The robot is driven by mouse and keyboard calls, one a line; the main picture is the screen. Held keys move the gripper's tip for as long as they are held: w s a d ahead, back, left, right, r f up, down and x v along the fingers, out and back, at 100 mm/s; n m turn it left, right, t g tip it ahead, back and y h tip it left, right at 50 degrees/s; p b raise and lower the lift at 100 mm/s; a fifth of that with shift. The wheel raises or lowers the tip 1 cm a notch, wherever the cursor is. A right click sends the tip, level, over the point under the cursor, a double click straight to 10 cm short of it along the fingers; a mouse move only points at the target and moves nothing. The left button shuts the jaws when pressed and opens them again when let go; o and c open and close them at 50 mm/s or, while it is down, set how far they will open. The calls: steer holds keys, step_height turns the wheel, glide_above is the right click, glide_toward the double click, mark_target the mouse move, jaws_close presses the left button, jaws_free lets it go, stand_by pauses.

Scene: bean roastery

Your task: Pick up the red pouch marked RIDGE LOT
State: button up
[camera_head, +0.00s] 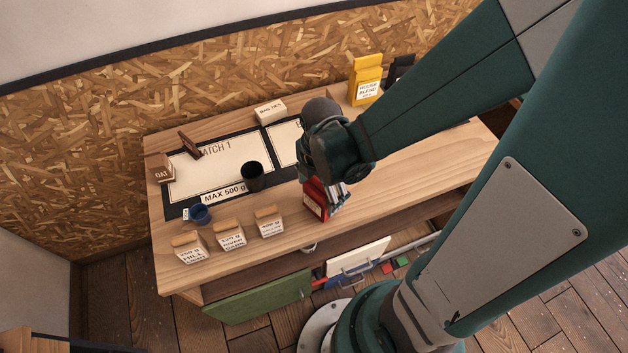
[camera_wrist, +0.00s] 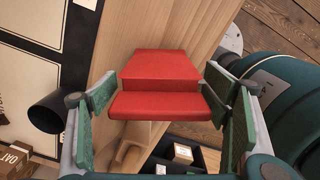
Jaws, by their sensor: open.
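The red pouch (camera_head: 314,202) stands on the wooden bench right of the small tan bags, with a pale label too small to read on its front. My gripper (camera_head: 340,198) is at its right side and partly covers it. In the wrist view the red pouch (camera_wrist: 160,70) shows its folded top between my green-padded fingers, one on each side. My gripper (camera_wrist: 160,88) is open there. I cannot tell whether either finger touches the pouch.
Several tan bags (camera_head: 232,236) stand along the front edge left of the pouch. A yellow HOUSE BLEND pouch (camera_head: 366,80) stands at the back. Bare wood lies right of my gripper.

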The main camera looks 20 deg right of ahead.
steer(key=c, duration=1.1)
steer(key=shift+r, duration=0.15)
steer(key=shift+r+p, duration=0.85)
steer(key=shift+r, duration=4)
